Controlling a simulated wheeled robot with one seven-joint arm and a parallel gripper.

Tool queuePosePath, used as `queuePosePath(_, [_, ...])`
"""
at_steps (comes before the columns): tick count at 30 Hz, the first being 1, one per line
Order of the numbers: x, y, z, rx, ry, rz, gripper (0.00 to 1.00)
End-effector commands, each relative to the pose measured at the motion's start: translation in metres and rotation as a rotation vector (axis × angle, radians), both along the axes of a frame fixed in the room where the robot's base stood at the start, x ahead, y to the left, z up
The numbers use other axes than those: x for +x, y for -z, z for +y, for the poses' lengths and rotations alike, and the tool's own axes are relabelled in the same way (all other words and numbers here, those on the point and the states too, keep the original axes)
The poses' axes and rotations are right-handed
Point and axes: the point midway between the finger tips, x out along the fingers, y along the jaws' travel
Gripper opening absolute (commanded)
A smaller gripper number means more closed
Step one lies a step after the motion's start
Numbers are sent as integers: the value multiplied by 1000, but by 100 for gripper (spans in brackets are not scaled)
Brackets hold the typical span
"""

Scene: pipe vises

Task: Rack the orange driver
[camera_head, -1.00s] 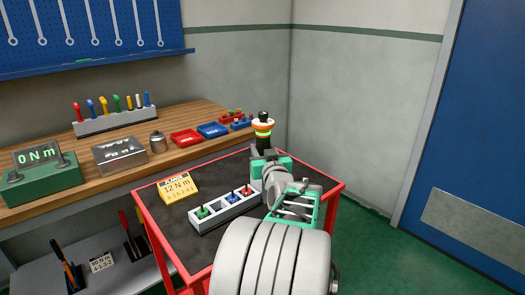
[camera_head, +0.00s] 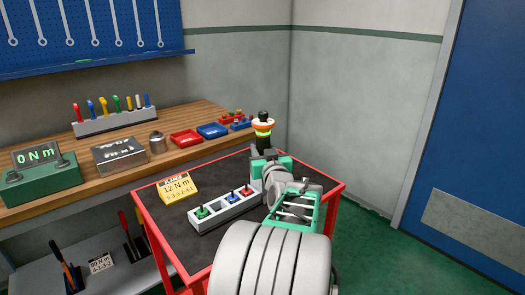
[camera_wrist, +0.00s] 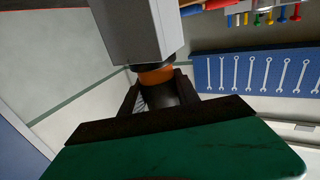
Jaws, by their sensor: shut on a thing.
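The orange driver (camera_head: 263,125) stands upright above the far edge of the cart, with a black top and an orange, white and green band. My gripper (camera_head: 264,153) is shut on its dark lower part. In the wrist view, the driver's orange band (camera_wrist: 157,75) and black body show between my dark fingers, and a grey block covers part of it. The grey rack (camera_head: 225,211) lies on the cart to the left of my gripper. It holds a green, a blue and a red driver, with one dark empty slot between green and blue. The driver's tip is hidden.
The red-edged cart (camera_head: 148,205) has a yellow 12 N m card (camera_head: 178,187) left of the rack. Behind it, the wooden bench (camera_head: 110,160) carries a tool block, a steel box, a green meter reading 0 N m and small trays. My arm hides the cart's near right part.

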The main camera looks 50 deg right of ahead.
Motion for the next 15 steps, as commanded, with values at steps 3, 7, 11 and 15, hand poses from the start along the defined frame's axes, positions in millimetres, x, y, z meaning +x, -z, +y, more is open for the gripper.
queuePosePath(3, [0, 7, 0, 11, 0, 7, 0])
queuePosePath(7, [0, 7, 0, 11, 0, 7, 44])
queuePosePath(11, [0, 5, 0, 8, 0, 5, 55])
queuePosePath(15, [0, 4, 0, 6, 0, 4, 63])
